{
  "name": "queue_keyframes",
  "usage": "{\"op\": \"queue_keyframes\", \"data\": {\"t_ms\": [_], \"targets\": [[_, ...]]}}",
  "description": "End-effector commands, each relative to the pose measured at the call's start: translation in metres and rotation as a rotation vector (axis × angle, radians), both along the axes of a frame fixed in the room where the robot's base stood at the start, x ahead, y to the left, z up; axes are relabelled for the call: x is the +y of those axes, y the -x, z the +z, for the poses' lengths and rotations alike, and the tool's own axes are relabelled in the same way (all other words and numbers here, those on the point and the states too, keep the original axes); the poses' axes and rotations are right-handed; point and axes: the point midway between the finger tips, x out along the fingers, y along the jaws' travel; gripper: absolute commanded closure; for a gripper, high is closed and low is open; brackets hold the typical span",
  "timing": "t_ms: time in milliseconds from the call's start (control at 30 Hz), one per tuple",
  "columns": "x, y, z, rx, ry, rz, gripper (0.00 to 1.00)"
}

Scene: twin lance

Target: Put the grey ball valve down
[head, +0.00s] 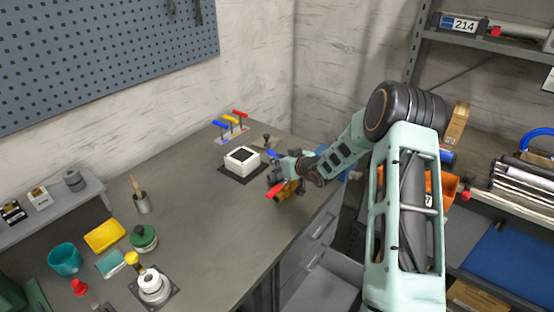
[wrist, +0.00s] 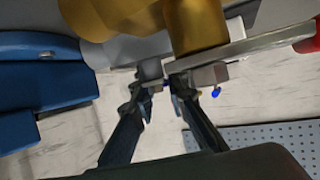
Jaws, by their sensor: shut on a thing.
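My gripper (head: 279,178) is over the right side of the grey workbench (head: 205,225), near its edge. In the wrist view my gripper (wrist: 165,90) has its two fingers close together at the valve's grey metal part. The ball valve (wrist: 195,25) shows brass-coloured rounded parts and a flat grey lever with a red end at the right. In the head view the valve's brass body (head: 288,189) and red end show just below my gripper. My gripper partly hides the valve, and I cannot tell whether the valve touches the bench.
A white box (head: 242,158) on a dark mat stands just left of my gripper. Behind it is a stand with blue, yellow and red levers (head: 232,122). A green-topped jar (head: 144,238) and other items crowd the bench's left. The middle front is clear.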

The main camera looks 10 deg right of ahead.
Motion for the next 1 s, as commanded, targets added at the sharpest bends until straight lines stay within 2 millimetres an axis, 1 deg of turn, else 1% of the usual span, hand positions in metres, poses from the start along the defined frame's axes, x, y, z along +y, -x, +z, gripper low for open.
{"op": "queue_keyframes", "data": {"t_ms": [67, 100, 233, 500, 633, 767, 1000], "targets": [[0.000, 0.000, -0.004, -0.002, -0.001, 0.000, 1.00], [0.000, 0.000, -0.003, 0.000, 0.000, 0.000, 0.83], [0.000, 0.000, -0.003, 0.001, 0.000, 0.000, 0.69], [0.000, 0.000, -0.002, 0.001, 0.000, 0.000, 0.69], [0.000, 0.000, 0.003, 0.001, 0.000, 0.000, 0.69], [-0.007, 0.015, 0.009, 0.001, 0.001, -0.002, 0.69], [-0.024, 0.056, 0.029, 0.001, 0.001, -0.002, 0.69]]}}
